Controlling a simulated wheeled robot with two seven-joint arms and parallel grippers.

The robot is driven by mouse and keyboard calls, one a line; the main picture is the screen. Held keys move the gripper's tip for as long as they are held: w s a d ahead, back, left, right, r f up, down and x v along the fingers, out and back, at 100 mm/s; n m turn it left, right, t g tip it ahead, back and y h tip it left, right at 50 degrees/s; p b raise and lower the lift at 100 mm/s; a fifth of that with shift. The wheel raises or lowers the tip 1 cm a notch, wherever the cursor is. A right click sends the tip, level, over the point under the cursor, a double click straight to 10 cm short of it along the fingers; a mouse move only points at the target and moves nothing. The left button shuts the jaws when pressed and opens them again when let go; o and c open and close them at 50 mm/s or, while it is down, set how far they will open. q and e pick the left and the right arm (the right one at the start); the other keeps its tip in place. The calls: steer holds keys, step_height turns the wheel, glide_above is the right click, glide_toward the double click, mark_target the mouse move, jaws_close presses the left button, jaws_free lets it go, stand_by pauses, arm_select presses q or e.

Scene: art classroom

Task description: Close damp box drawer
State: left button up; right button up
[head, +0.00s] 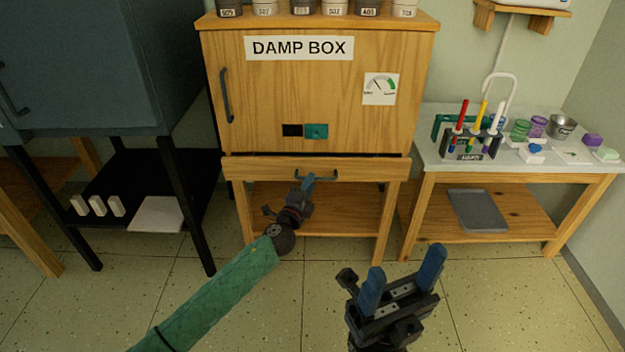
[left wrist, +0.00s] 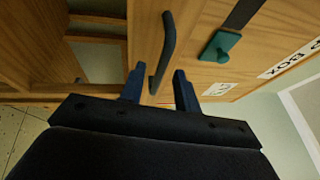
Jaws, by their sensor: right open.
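The wooden damp box (head: 315,95) stands at the back centre in the head view. Its drawer (head: 250,170) is below the door, and the front stands slightly forward with a dark gap above it. The drawer's dark bar handle (head: 327,176) also shows in the left wrist view (left wrist: 167,45). My left gripper (head: 304,184) is at the drawer front by the handle. Its two blue fingers (left wrist: 159,88) are apart, with the handle's end between or just beyond them; contact cannot be told. My right gripper (head: 401,276) is open and empty over the floor.
A dark cabinet on black legs (head: 100,65) stands at left. A side table (head: 440,165) with pens, cups and tools stands at right, with a grey tray (head: 477,210) on its lower shelf. The floor in front is clear.

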arm_select(q)
steer(key=shift+x, duration=1.5)
steer(key=shift+c, duration=0.2)
jaws_close()
